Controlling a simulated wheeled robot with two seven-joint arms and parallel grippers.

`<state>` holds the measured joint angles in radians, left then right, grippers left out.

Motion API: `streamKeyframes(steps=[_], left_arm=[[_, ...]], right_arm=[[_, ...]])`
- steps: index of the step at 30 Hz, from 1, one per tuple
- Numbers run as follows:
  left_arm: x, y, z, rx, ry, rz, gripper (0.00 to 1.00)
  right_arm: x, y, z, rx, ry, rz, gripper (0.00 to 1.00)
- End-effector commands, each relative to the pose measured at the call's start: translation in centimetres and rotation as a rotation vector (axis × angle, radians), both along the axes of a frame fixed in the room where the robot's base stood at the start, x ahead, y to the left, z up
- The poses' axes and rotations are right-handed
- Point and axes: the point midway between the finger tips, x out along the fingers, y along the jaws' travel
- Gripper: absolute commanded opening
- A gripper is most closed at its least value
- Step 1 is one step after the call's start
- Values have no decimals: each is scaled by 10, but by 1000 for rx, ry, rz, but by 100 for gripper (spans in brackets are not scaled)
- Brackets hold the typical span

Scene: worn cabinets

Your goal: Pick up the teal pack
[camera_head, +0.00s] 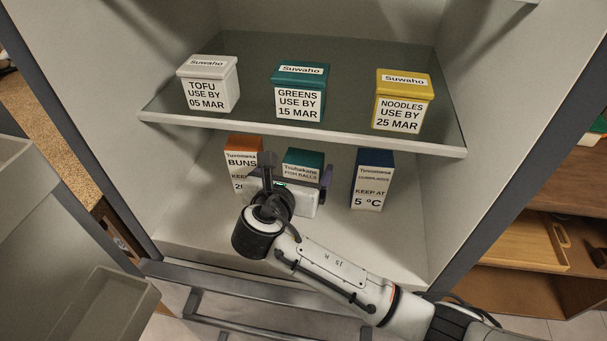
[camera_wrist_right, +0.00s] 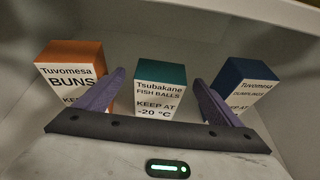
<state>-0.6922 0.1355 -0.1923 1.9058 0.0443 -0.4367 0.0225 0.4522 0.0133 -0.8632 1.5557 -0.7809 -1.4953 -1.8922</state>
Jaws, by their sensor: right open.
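The teal pack (camera_head: 303,163) is a box with a teal top and a white label reading Tsubakane Fish Balls. It stands upright on the lower shelf, between two other boxes. In the right wrist view the teal pack (camera_wrist_right: 160,88) is in the middle, framed by the two purple fingers. My right gripper (camera_head: 297,172) is open in front of it, with a finger to each side in the picture; I cannot tell how far the tips reach. The gripper body hides the pack's lower part in the head view. My left gripper is not in view.
An orange Buns box (camera_head: 243,152) stands left of the pack and a dark blue Dumplings box (camera_head: 373,180) right. The upper shelf (camera_head: 300,133) overhangs, holding a white Tofu tub (camera_head: 208,85), a teal Greens tub (camera_head: 299,92) and a yellow Noodles tub (camera_head: 402,101).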

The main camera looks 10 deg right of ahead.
Motion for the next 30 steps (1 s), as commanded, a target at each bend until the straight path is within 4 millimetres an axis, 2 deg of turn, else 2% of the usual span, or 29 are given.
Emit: streamKeyframes(steps=[7,17,26,30], left_arm=[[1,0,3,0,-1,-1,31],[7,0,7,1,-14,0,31],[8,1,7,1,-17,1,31],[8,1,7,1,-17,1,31]], right_arm=[[29,-17,-15,-1,1,-3,88],[35,-20,-19,2,0,-2,88],[34,-19,-19,2,0,-2,38],[35,-19,-17,2,-2,-1,35]])
